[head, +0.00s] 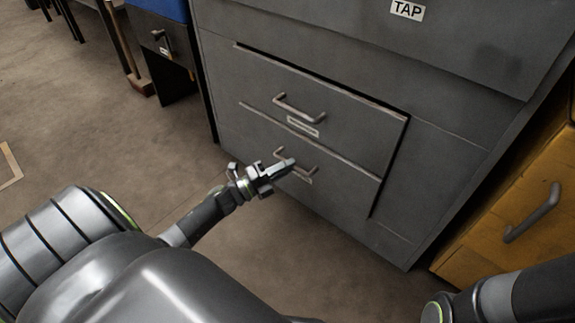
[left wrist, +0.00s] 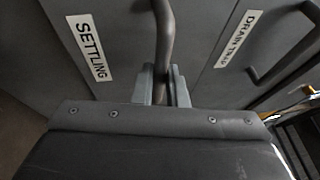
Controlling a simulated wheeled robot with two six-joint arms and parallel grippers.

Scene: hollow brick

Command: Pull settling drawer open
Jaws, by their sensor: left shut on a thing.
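The settling drawer (head: 335,187) is the lower grey drawer front in the cabinet. It looks close to flush, and I cannot tell whether it stands slightly out. Its bar handle (head: 313,168) is partly hidden by my left gripper (head: 284,167), which is shut on it. In the left wrist view the handle (left wrist: 164,35) runs between the jaws of the left gripper (left wrist: 162,88). The white "SETTLING" label (left wrist: 87,47) is beside it there. My right gripper is out of view; only part of my right arm shows at the lower right.
The upper drawer (head: 345,115) has its own handle (head: 298,108), labelled "DRAIN T..." (left wrist: 238,38) in the wrist view. A "TAP" label (head: 407,10) is above. A yellow wooden front with a handle (head: 532,213) stands at right. Bare floor (head: 110,150) lies left.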

